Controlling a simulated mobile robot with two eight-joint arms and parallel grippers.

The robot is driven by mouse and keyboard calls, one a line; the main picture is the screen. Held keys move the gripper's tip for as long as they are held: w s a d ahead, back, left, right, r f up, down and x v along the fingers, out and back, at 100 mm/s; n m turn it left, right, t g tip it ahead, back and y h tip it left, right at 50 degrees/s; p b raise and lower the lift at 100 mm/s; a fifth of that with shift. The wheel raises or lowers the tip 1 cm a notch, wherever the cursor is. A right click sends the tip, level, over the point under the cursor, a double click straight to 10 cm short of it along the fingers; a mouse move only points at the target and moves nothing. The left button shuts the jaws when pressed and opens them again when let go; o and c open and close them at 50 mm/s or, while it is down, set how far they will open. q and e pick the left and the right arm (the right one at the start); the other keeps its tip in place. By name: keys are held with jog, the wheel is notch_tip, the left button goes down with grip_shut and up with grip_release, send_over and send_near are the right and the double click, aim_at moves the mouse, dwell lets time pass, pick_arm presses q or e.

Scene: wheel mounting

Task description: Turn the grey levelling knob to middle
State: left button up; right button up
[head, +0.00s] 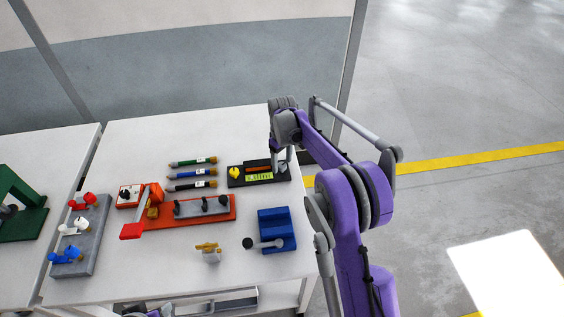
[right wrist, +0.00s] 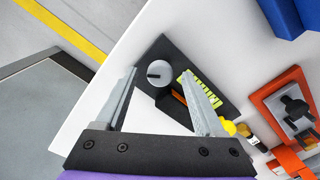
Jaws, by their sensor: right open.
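The grey levelling knob (right wrist: 159,73) is round, with a dark mark across its face that lies nearly level in the right wrist view. It sits at one end of a black panel (right wrist: 175,50), which also shows near the table's right edge in the head view (head: 236,182). My right gripper (head: 281,163) is open over that end of the panel. In the right wrist view its fingertips stand on either side of the knob; I cannot tell whether they touch it. In the head view the gripper hides the knob. My left gripper is not in view.
The panel also has a yellow knob (head: 234,173) and a yellow-green scale (head: 260,177). Several pens (head: 192,173) lie to its left. A red-orange fixture (head: 228,212) and a blue block (head: 277,230) stand nearer me. The table's right edge is close to the panel.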

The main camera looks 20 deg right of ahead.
jog(key=shift+f, duration=0.2)
grip_shut()
dwell(0.3)
jog(key=shift+n, duration=0.3)
jog(key=n, duration=0.4)
jog(key=shift+n+b, duration=0.3)
jog(key=shift+b, duration=0.1)
jog(key=shift+n, duration=2.5)
